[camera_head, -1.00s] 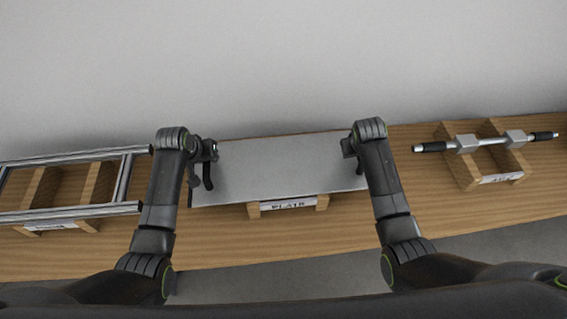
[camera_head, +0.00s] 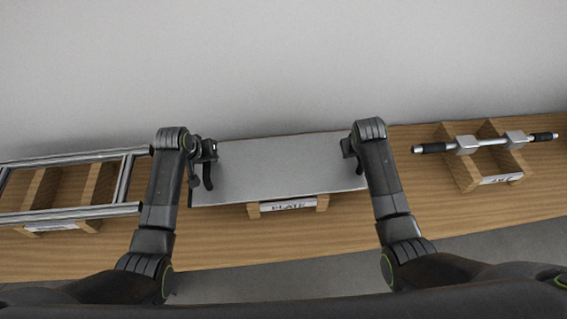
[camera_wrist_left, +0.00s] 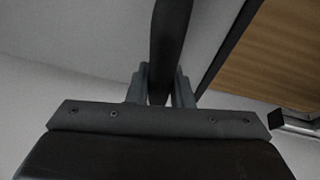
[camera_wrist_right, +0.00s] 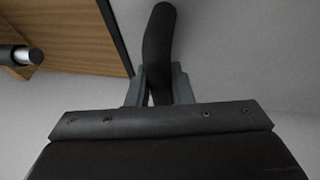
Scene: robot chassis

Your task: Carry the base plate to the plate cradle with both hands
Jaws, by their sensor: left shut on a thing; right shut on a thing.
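The base plate (camera_head: 275,172) is a flat grey rectangle with a black handle at each end. It lies over the wooden plate cradle (camera_head: 254,210), whose front blocks and "PLATE" label show below the plate's near edge. The rest of the cradle is hidden, so I cannot tell whether the plate touches it. My left gripper (camera_head: 205,160) is shut on the left handle, and the left wrist view shows the black handle (camera_wrist_left: 170,40) between the fingers. My right gripper (camera_head: 350,148) is shut on the right handle (camera_wrist_right: 157,40), seen between its fingers in the right wrist view.
A metal rail frame (camera_head: 70,214) rests on a wooden cradle (camera_head: 92,185) at the left. A bar with black ends (camera_head: 490,142) rests on another cradle (camera_head: 466,178) at the right. The wooden bench (camera_head: 290,240) is bare in front of the plate. A grey surface lies beyond it.

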